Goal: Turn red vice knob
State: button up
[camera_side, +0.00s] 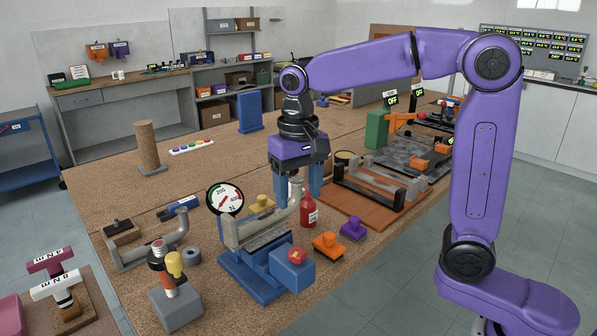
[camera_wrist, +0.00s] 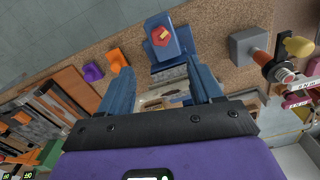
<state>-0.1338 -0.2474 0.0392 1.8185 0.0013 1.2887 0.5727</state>
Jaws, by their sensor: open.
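The red vice knob (camera_side: 297,255) is on the near right end of a blue vice (camera_side: 245,280) on the cork-topped bench. In the wrist view the red knob (camera_wrist: 160,36) shows at the top centre, with a yellow mark on it, on the blue vice (camera_wrist: 181,44). My gripper (camera_side: 298,204) points down behind the vice in the side view, apart from the knob. In the wrist view my gripper's two blue fingers (camera_wrist: 158,80) are spread wide, with nothing held between them. The knob lies beyond the fingertips.
A red bottle (camera_side: 309,211) stands close beside my fingers. An orange block (camera_side: 328,244) and a purple block (camera_side: 353,229) sit right of the vice. A round gauge (camera_side: 225,198) rises at the vice's left. A grey-based stand (camera_side: 176,308) is at the near left.

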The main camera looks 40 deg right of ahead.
jog(key=shift+r, duration=1.75)
jog(key=shift+s, duration=0.1)
jog(key=s+d+f+n, duration=0.2)
jog(key=s+f+n, duration=0.2)
jog(key=s, duration=0.4)
jog(key=s+d+f+n, duration=0.3)
jog(key=s+n, duration=0.3)
jog(key=s, duration=0.2)
jog(key=s+d+f+n, duration=0.2)
jog(key=s+f+n, duration=0.2)
jog(key=s, duration=0.4)
jog(key=shift+s+d+f+n, duration=0.4)
jog(key=shift+f, duration=0.35)
notch_tip(320, 180, up, 12)
jog(key=r+m, duration=0.1)
jog(key=m, duration=0.7)
send_over(299, 252)
notch_tip(299, 252, down, 18)
jog(key=shift+r, duration=0.1)
